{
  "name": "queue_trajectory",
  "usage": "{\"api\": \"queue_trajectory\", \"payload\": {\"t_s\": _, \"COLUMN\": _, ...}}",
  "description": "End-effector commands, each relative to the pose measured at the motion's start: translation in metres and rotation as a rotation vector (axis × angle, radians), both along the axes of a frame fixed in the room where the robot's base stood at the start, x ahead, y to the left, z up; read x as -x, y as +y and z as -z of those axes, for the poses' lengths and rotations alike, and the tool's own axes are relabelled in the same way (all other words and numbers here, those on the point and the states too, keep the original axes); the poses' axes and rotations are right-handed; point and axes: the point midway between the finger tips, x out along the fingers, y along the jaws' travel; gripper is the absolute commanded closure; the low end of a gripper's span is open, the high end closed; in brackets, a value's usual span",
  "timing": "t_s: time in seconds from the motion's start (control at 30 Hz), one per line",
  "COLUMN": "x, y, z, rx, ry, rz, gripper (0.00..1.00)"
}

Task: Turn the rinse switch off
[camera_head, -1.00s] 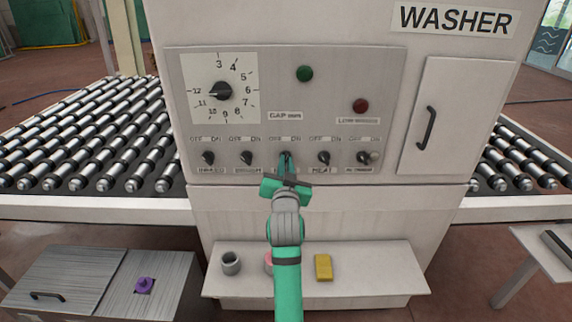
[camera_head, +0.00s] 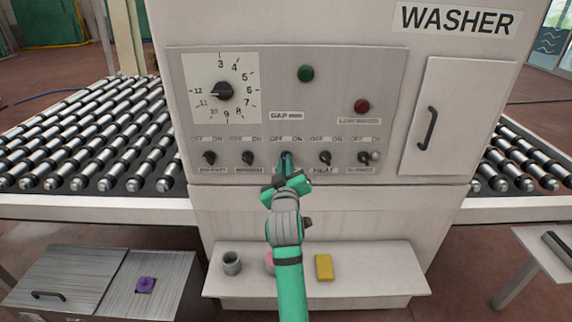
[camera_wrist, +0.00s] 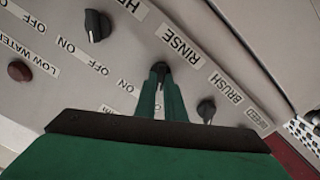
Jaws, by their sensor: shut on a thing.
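The rinse switch (camera_wrist: 161,67) is a small black rotary knob on the washer's panel, beside its RINSE label (camera_wrist: 179,45) in the wrist view. It is the middle knob of the row, and its tip shows at my fingertips in the head view (camera_head: 286,154). My gripper (camera_head: 286,163) is shut on this knob, with its green fingers on either side of it; the fingers also show in the wrist view (camera_wrist: 160,92). My fingers cover much of the knob, so I cannot tell clearly which way its pointer faces. The gripper body is tilted, its right side higher.
The brush knob (camera_head: 248,158) and heat knob (camera_head: 324,158) flank the held one closely. A green button (camera_head: 305,74), a red low-water lamp (camera_head: 362,106) and a gap dial (camera_head: 222,92) sit above. A shelf (camera_head: 380,270) with a yellow block (camera_head: 324,267) lies below.

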Motion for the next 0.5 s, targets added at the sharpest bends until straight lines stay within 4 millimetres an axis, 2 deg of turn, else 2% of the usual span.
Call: {"api": "queue_trajectory", "payload": {"t_s": 0.5, "x": -0.0004, "y": -0.0002, "z": -0.0005, "rx": 0.092, "ry": -0.002, "rz": 0.001, "gripper": 1.00}}
